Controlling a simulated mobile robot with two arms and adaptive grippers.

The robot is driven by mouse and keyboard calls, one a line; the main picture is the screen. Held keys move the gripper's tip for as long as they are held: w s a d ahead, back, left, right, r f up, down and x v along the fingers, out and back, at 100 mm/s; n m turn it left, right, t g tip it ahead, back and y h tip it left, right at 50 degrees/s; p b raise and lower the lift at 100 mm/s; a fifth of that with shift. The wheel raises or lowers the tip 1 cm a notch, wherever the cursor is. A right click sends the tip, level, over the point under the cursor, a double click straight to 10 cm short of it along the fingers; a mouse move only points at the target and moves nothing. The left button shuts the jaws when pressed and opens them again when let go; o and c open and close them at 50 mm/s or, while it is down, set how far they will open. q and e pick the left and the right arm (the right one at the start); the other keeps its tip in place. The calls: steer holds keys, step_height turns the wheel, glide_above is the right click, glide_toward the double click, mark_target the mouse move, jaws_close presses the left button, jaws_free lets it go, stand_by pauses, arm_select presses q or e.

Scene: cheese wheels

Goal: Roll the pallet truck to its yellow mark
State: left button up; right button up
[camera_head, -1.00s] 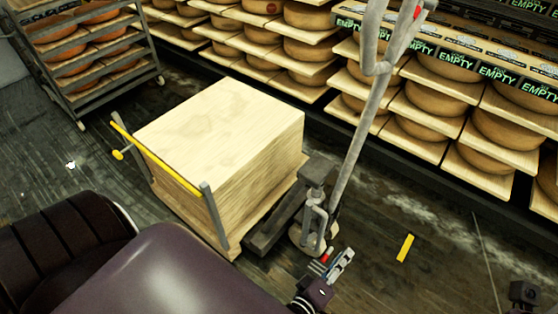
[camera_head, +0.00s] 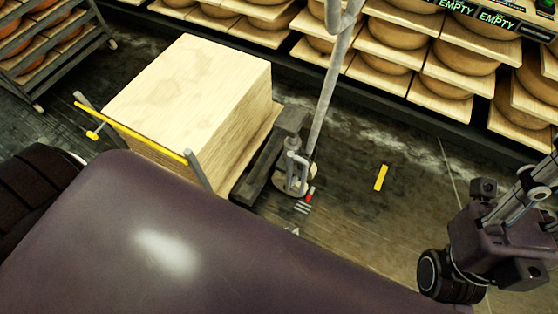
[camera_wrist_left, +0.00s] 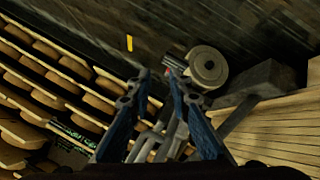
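The grey pallet truck (camera_head: 292,180) stands on the dark floor with its tall handle (camera_head: 321,110) upright and leaning slightly. A square wooden load (camera_head: 190,85) sits on it. The yellow mark (camera_head: 381,177) is a short strip on the floor to the right of the truck; it also shows in the left wrist view (camera_wrist_left: 129,43). In the left wrist view my left gripper (camera_wrist_left: 159,75) has its blue fingers apart, over the truck's grey tubes (camera_wrist_left: 158,143); I see nothing clamped. In the head view only its tip (camera_head: 292,231) peeks past my arm.
Shelves of cheese wheels (camera_head: 390,60) line the back, their base rail (camera_head: 400,110) behind the truck and mark. A wheeled rack (camera_head: 62,55) stands at the upper left. A yellow bar (camera_head: 130,133) runs along the load's near side. Floor between truck and mark looks clear.

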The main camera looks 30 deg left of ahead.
arm_select(q)
steer(key=shift+s+a+f+m+g+p, duration=0.2)
steer(key=shift+s+a+f+m, duration=0.15)
steer(key=shift+s, duration=0.2)
steer(key=shift+s+a+f+m+g+p, duration=0.15)
steer(key=shift+s+a+f+g, duration=0.1)
steer(key=shift+s+a, duration=0.25)
steer(key=shift+d, duration=0.1)
